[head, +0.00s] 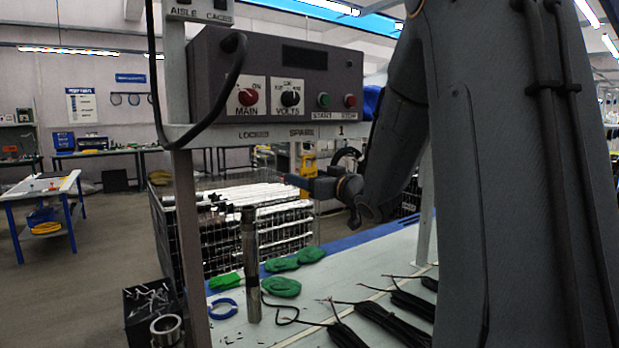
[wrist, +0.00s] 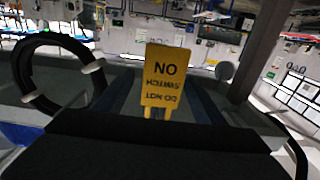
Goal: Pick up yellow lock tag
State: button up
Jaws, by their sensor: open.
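The yellow lock tag (wrist: 163,76) is in the middle of the wrist view, straight ahead of my gripper. My gripper (head: 290,181) is open, pointing left in the head view below the control box shelf. In the wrist view dark finger bars lie on either side of the tag; I cannot tell whether they touch it. In the head view a yellow patch shows just behind my gripper; I cannot tell if it is the tag.
A grey control box (head: 275,75) with a red MAIN knob, a VOLTS knob and two buttons sits on a labelled shelf (head: 262,134). Below, a metal tube (head: 250,262) stands on the bench among green pads (head: 281,287) and black cables (head: 352,335). A wire cage is behind.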

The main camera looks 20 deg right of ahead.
aim_at(301, 171)
jog(key=shift+w+a+f+p, duration=0.1)
jog(key=shift+w+a+p, duration=0.15)
jog(key=shift+w, duration=0.5)
jog(key=shift+w+a+f+p, duration=0.1)
jog(key=shift+w+a+p, duration=0.1)
jog(key=shift+w, duration=0.55)
jog(key=c, duration=1.1)
jog(key=shift+r, duration=0.15)
jog(key=shift+r+b, duration=0.45)
jog(key=shift+r, duration=0.15)
jog(key=s+d+b, duration=0.1)
jog(key=s, duration=0.5)
jog(key=s+d+b, duration=0.1)
jog(key=s, duration=0.4)
jog(key=s+d+b, duration=0.1)
jog(key=s, duration=0.5)
jog(key=shift+s+d+b, duration=0.25)
jog(key=shift+s+b, duration=0.1)
jog(key=shift+b, duration=0.05)
